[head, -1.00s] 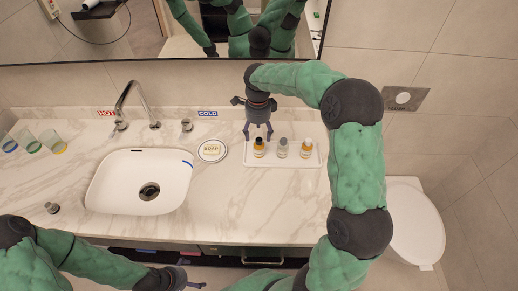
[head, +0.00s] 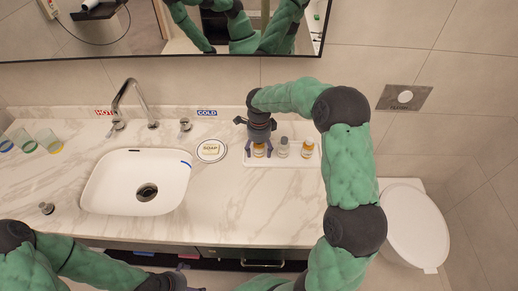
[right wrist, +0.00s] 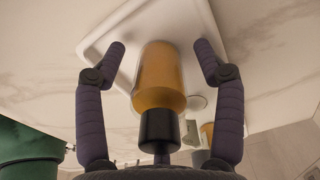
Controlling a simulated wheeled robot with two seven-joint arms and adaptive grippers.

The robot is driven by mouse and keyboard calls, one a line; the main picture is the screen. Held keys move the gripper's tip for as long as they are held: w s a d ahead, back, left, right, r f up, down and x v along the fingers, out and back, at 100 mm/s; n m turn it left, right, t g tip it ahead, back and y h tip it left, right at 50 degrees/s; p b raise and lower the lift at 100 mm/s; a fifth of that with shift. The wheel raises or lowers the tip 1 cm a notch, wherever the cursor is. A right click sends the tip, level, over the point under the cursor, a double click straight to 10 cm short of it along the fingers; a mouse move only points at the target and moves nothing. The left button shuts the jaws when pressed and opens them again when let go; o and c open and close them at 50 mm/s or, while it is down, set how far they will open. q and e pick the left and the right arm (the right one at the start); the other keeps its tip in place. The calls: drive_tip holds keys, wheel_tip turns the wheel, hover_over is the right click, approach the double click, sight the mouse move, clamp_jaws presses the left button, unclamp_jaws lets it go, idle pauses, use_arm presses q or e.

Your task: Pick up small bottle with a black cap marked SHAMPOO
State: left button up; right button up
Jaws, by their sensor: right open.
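A small orange bottle with a black cap (right wrist: 158,85) stands at the left end of a white tray (head: 287,163). It also shows in the head view (head: 259,153), partly covered by my right gripper. No label can be read. My right gripper (head: 257,150) is open, pointing down over this bottle. In the right wrist view, the fingers of my right gripper (right wrist: 160,48) stand on both sides of the bottle with gaps, not closed on it. My left gripper (head: 188,277) is low at the bottom edge, partly cut off, its jaws unclear.
On the tray, a grey-capped bottle (head: 283,147) and an orange bottle with a pale cap (head: 307,147) stand right of the black-capped one. A soap dish (head: 211,151) lies to the left, beside the sink (head: 140,180). The wall and mirror are behind.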

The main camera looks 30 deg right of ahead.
drive_tip(key=c, duration=1.3)
drive_tip(key=shift+o, duration=0.2)
drive_tip(key=shift+r, duration=0.15)
